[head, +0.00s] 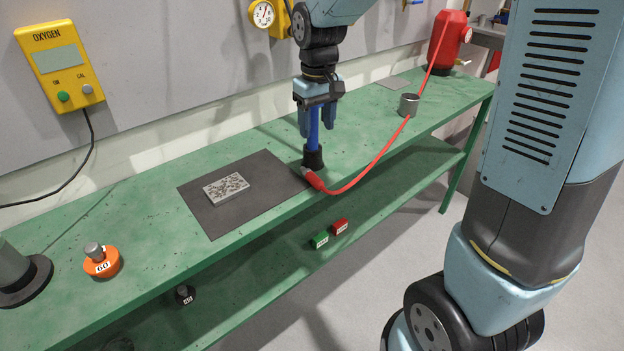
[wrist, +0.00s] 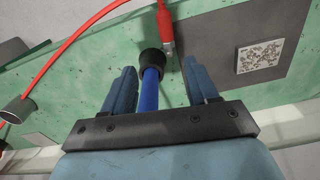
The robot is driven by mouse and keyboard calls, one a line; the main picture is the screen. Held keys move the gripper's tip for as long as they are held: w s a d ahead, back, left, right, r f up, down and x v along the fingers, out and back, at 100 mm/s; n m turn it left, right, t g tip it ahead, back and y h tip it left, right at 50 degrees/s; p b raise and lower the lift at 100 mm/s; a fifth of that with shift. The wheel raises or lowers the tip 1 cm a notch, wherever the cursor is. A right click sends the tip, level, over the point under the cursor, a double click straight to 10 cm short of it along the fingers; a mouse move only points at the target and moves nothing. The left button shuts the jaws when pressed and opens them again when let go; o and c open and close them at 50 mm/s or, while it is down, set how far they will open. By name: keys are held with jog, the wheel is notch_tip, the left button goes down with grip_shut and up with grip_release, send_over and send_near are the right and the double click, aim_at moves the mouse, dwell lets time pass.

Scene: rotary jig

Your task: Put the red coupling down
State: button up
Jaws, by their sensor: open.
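The red coupling (head: 316,182) is on the end of a red hose (head: 376,160). It lies at the front edge of the green bench, close beside the black foot of a blue rod (head: 313,133). The wrist view shows the coupling (wrist: 165,24) just beyond the black foot (wrist: 151,61). My gripper (head: 315,128) points down with its fingers open on either side of the upright blue rod. In the wrist view the rod (wrist: 151,90) runs between the fingers (wrist: 160,76), with gaps on both sides. The coupling is outside the fingers.
A dark mat (head: 215,205) with a speckled plate (head: 226,188) lies left of the rod. A grey cylinder (head: 409,104) stands to the right, and the hose passes by it to a red tank (head: 448,42). Green and red blocks (head: 330,234) sit on the lower shelf.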

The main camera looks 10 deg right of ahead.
jog(key=f, duration=0.1)
send_over(312, 175)
jog(key=f, duration=0.5)
jog(key=w+f, duration=0.1)
jog(key=f, duration=0.2)
jog(key=shift+d, duration=0.25)
jog(key=shift+s+a+f, duration=0.1)
jog(key=shift+s+f, duration=0.05)
jog(key=shift+f, duration=0.75)
jog(key=shift+s+a+f, duration=0.1)
jog(key=shift+s+f, duration=0.05)
jog(key=shift+f, duration=0.8)
jog(key=shift+s+f, duration=0.15)
jog(key=shift+f, duration=0.75)
jog(key=shift+c, duration=0.2)
grip_shut()
